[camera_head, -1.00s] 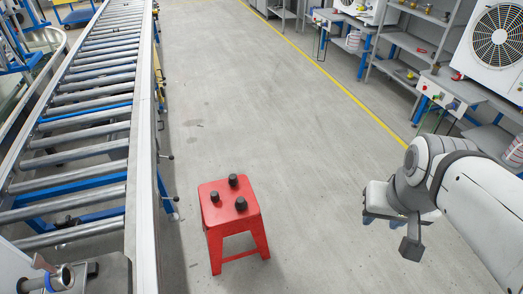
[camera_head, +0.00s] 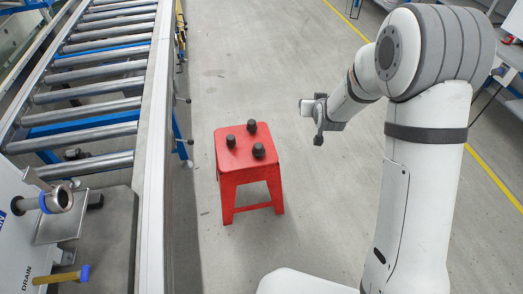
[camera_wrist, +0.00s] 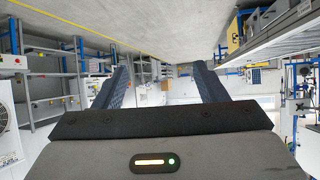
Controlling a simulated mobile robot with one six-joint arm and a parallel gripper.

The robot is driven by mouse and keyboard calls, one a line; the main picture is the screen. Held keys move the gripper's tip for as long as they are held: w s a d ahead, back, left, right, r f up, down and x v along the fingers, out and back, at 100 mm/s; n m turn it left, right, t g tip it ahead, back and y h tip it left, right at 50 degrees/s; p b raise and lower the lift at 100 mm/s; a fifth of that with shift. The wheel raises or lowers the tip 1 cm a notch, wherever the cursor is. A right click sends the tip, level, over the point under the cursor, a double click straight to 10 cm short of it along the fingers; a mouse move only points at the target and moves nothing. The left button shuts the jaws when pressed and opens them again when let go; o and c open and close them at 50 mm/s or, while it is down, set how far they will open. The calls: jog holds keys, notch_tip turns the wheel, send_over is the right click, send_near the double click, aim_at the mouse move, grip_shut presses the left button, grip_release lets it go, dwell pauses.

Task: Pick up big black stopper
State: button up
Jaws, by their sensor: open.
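Several black stoppers stand upright on a red stool (camera_head: 250,168). The one nearest the camera (camera_head: 258,150) looks the widest. A smaller stopper (camera_head: 231,141) stands to its left, and another stopper (camera_head: 252,127) stands behind it. My gripper (camera_head: 311,121) is to the right of the stool, apart from it and from the stoppers. In the wrist view its two fingers (camera_wrist: 160,85) are spread with nothing between them. No stopper shows in the wrist view, which looks out across the room.
A roller conveyor (camera_head: 95,85) with a grey side rail runs along the left. A metal pipe fitting (camera_head: 58,199) and a drain valve (camera_head: 68,275) are at the lower left. Bare floor lies around the stool, with a yellow line (camera_head: 490,175) at the right.

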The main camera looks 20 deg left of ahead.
jog(key=w+a+f+n+t+y+b, duration=0.1)
jog(key=a+f+b, duration=0.1)
jog(key=a+f, duration=0.45)
jog(key=w+a+f+t+y+b, duration=0.1)
jog(key=a+f+b, duration=0.15)
jog(key=f, duration=0.65)
jog(key=n+t+y+b, duration=0.2)
jog(key=y+b, duration=0.1)
jog(key=b, duration=0.1)
send_near(260, 150)
jog(key=x, duration=0.4)
jog(key=shift+w, duration=0.4)
jog(key=shift+w+a, duration=0.1)
jog(key=shift+a, duration=0.1)
jog(key=b+x, duration=0.1)
jog(key=x, duration=0.6)
jog(key=shift+a+r, duration=0.15)
jog(key=shift+a, duration=0.05)
jog(key=c, duration=0.9)
